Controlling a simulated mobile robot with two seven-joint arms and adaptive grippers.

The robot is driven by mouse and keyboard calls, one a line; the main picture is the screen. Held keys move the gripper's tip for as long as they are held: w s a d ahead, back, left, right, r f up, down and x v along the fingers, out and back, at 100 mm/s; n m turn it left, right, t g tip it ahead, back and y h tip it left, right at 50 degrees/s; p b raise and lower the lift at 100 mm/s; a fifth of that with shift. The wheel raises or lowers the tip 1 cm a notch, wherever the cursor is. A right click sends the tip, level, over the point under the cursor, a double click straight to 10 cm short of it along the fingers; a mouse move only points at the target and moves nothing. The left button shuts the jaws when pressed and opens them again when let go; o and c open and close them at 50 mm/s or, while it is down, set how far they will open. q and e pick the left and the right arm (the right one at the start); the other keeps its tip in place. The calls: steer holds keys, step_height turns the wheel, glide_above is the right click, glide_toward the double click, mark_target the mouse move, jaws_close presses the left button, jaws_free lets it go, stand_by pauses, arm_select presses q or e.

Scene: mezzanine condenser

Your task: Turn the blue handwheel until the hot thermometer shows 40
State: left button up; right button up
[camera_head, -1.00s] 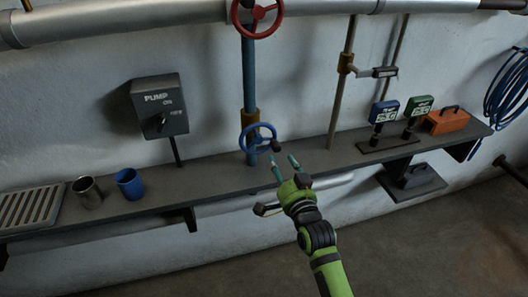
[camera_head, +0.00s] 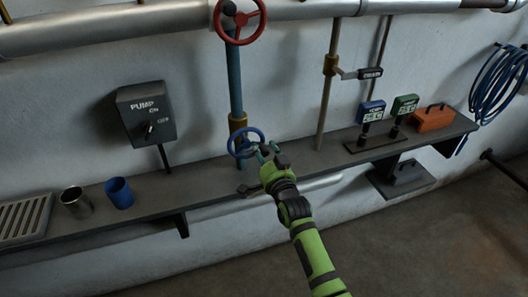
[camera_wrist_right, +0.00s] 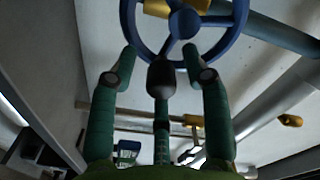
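The blue handwheel (camera_head: 245,142) sits low on a blue vertical pipe above the shelf. My right gripper (camera_head: 264,150) is at the wheel's right side. My left gripper is not in view.
A red handwheel (camera_head: 240,20) is higher on the same pipe. A pump switch box (camera_head: 146,112), a blue cup (camera_head: 119,193), a metal cup (camera_head: 75,201) and a grate (camera_head: 24,217) are at left. An orange box (camera_head: 433,118) is at right. The shelf front (camera_head: 218,195) is mostly bare.

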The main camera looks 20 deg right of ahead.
mark_target(250, 134)
jaws_close()
steer(key=shift+r+n, duration=0.1)
steer(key=shift+n, duration=0.3)
stand_by(0.4)
steer(key=r+n+p, duration=0.1)
steer(key=n+p, duration=0.1)
steer(key=shift+r+n, duration=0.1)
steer(key=shift+n, duration=0.2)
steer(key=n, duration=0.1)
steer(key=r+n+p, duration=0.1)
steer(key=n, duration=0.1)
steer(key=n+p, duration=0.1)
steer(key=shift+a+r+n, duration=0.15)
steer(key=shift+r+n, duration=0.1)
steer(key=shift+n, duration=0.05)
steer(key=n, duration=0.2)
steer(key=a+r+n+p, duration=0.1)
steer(key=n, duration=0.1)
steer(key=shift+s+r, duration=0.1)
steer(key=shift+r, duration=0.05)
steer(key=n, duration=0.2)
steer(key=a+n, duration=0.1)
steer(key=n, duration=0.2)
steer(key=shift+a+r+n, duration=0.3)
steer(key=shift+r, duration=0.05)
